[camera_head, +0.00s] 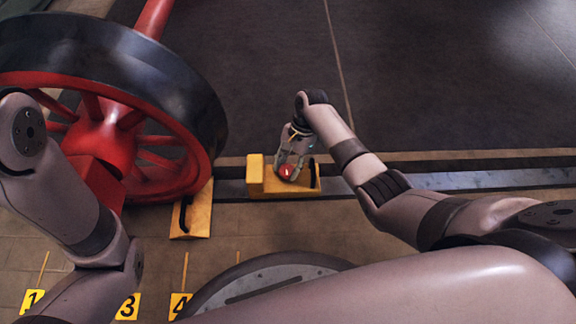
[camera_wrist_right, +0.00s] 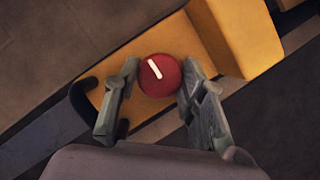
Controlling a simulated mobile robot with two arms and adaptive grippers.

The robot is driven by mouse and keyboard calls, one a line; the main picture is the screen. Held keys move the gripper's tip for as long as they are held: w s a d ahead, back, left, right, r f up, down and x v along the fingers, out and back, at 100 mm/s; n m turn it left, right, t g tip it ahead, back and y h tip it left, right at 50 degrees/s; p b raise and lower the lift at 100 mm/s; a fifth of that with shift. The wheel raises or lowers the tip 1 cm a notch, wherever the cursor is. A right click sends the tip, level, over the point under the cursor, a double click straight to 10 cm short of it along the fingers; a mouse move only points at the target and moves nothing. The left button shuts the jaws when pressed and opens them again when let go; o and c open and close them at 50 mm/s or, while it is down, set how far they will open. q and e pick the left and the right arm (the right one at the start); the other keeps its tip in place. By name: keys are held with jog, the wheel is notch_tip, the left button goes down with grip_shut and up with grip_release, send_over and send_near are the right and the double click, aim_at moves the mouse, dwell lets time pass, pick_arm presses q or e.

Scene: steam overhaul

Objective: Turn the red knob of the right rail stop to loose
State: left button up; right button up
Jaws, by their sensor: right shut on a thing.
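The red knob (camera_head: 286,171) sits on top of the yellow right rail stop (camera_head: 256,180), right of the big wheel. In the right wrist view the knob (camera_wrist_right: 161,75) is round, with a white line mark slanting from upper left to lower right. My right gripper (camera_head: 289,168) reaches down over the stop. In the wrist view its two fingers (camera_wrist_right: 155,88) stand on either side of the knob, shut on it. Any lettering by the knob cannot be made out. My left arm shows at the left, but its gripper is out of view.
The large red wheel (camera_head: 152,154) with a black rim stands on the rail to the left. A yellow wedge (camera_head: 194,212) with a black handle lies near it. A black handle (camera_wrist_right: 84,97) rises at the stop's end. The rail (camera_head: 450,180) to the right is clear.

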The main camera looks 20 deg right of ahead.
jog(key=shift+c, duration=0.8)
